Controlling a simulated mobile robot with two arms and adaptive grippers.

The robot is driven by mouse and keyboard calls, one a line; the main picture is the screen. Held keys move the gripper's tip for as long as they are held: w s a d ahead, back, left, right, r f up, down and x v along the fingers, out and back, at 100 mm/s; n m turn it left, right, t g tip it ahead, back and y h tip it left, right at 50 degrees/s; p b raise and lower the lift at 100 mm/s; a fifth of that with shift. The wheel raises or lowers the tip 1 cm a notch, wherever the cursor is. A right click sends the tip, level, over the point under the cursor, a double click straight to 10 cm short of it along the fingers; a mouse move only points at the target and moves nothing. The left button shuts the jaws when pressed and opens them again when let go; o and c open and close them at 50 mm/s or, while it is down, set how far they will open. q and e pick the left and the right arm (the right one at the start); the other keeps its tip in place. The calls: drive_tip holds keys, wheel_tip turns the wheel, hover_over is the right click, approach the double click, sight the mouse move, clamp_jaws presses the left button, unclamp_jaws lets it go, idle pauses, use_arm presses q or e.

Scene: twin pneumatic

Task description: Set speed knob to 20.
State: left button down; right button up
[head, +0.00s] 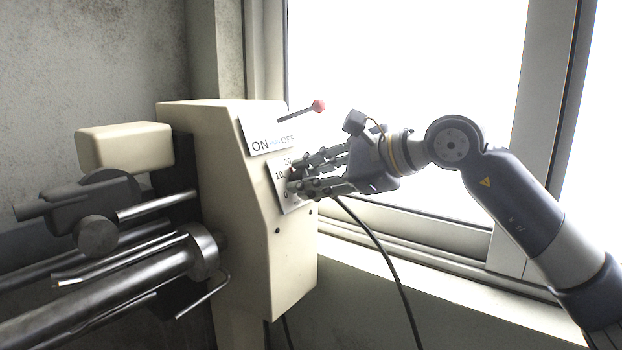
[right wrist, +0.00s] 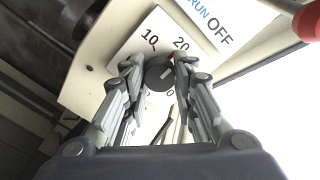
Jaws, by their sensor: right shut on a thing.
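The speed knob (right wrist: 158,76) is a dark round dial on a white plate (right wrist: 127,48) marked 0, 10 and 20. In the right wrist view it sits between the two fingers of my right gripper (right wrist: 159,65), which is shut on it. A small red mark shows at the knob's upper right edge, toward the 20. In the head view my right gripper (head: 298,178) reaches in from the right, and its fingers hide most of the knob. The dial plate (head: 290,204) shows around the fingertips. My left gripper is not in view.
Above the dial is an ON/RUN/OFF plate (head: 258,133) with a red-tipped lever (head: 319,106). The cream machine housing (head: 240,240) carries metal bars to the left.

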drive_tip(key=o, duration=1.1)
drive_tip(key=shift+c, duration=0.2)
drive_tip(key=v, duration=1.2)
